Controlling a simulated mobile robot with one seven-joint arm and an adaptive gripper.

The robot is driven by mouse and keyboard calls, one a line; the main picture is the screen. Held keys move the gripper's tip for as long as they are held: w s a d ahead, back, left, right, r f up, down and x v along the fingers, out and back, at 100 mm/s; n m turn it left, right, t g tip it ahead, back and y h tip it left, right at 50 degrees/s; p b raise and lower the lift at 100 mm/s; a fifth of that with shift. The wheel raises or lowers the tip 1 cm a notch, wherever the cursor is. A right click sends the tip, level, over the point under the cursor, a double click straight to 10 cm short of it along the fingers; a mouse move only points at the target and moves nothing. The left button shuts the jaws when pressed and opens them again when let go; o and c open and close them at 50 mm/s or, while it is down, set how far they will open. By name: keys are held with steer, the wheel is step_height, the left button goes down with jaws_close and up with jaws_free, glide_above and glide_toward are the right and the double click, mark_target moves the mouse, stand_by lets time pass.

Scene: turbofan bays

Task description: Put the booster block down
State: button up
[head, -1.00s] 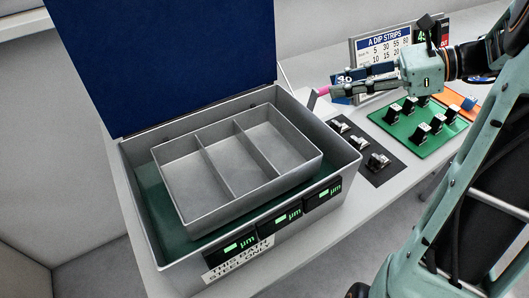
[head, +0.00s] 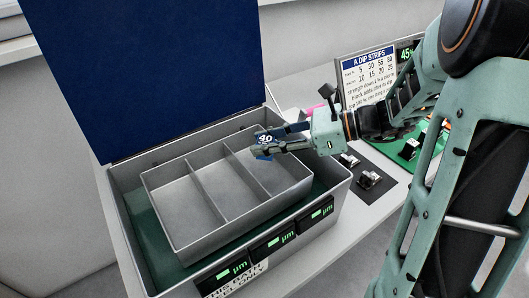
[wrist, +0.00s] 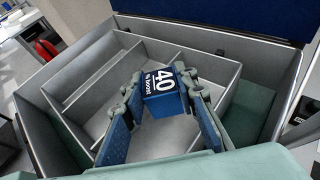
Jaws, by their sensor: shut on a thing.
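My gripper (head: 270,146) is shut on a blue booster block (head: 264,137) with a white "40" on it. The wrist view shows the block (wrist: 166,98) between my two fingertips, its label reading "40 % boost". My gripper holds it over the grey tray (head: 228,218), near the far edge of the right compartment. The tray has three compartments and all look empty. The block appears above the tray, though its exact height is hard to tell.
The tray sits inside a larger grey tank (head: 345,176) with a raised blue lid (head: 150,70) behind. Displays (head: 273,246) line the tank's front. To the right are a dark panel with switches (head: 368,180), a green board (head: 408,152) and a dip-strips sign (head: 366,75).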

steer(key=shift+a+f, duration=0.2)
steer(key=shift+f, duration=1.45)
steer(key=shift+f+b, duration=0.5)
steer(key=shift+f, duration=0.15)
steer(key=o, duration=1.2)
steer(key=shift+r, duration=0.25)
steer(key=v, duration=1.2)
steer(key=shift+r+p, duration=0.35)
steer(key=shift+r, duration=0.15)
